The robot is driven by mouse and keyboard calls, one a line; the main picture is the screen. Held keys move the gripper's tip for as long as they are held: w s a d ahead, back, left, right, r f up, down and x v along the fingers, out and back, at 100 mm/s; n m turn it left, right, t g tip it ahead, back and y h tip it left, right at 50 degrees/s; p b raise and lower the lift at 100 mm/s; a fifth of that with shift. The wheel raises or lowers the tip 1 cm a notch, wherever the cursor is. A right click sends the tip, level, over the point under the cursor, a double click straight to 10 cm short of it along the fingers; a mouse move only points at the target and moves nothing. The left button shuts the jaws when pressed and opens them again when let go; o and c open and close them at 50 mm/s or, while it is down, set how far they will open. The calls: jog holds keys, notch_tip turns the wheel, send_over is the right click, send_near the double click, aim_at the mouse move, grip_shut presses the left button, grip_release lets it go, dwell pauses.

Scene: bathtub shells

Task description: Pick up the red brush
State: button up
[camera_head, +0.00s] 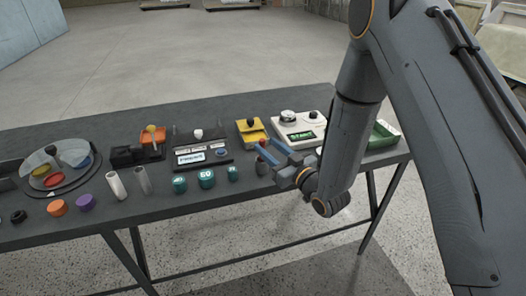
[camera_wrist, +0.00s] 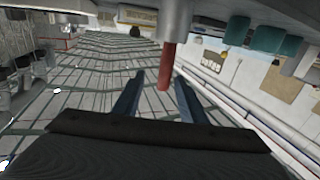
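The red brush shows as a plain red handle (camera_wrist: 167,65) in the wrist view, sticking out of a grey cylindrical cup (camera_wrist: 174,18). In the head view a small red tip (camera_head: 263,142) shows by my blue fingers, above a dark cup (camera_head: 262,168) near the table's front edge. My gripper (camera_wrist: 159,76) is open, with its two fingers apart on either side of the handle's free end in the picture. No finger clearly touches the handle. In the head view my gripper (camera_head: 268,151) is partly hidden by my own arm. The brush's other end is hidden in the cup.
Teal numbered weights (camera_head: 206,178) stand just left of the cup. Behind are a yellow block (camera_head: 251,131), a white scale (camera_head: 297,130) and a green-edged tray (camera_head: 383,135). Two grey cylinders (camera_head: 117,185) and a divided round dish (camera_head: 60,168) are further left on the dark table (camera_head: 160,207).

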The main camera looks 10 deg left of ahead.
jog(key=p+x, duration=0.2)
jog(key=x, duration=0.4)
jog(key=shift+a+r+p, duration=0.25)
jog(key=shift+a+p, duration=0.1)
jog(key=shift+a, duration=0.15)
grip_shut()
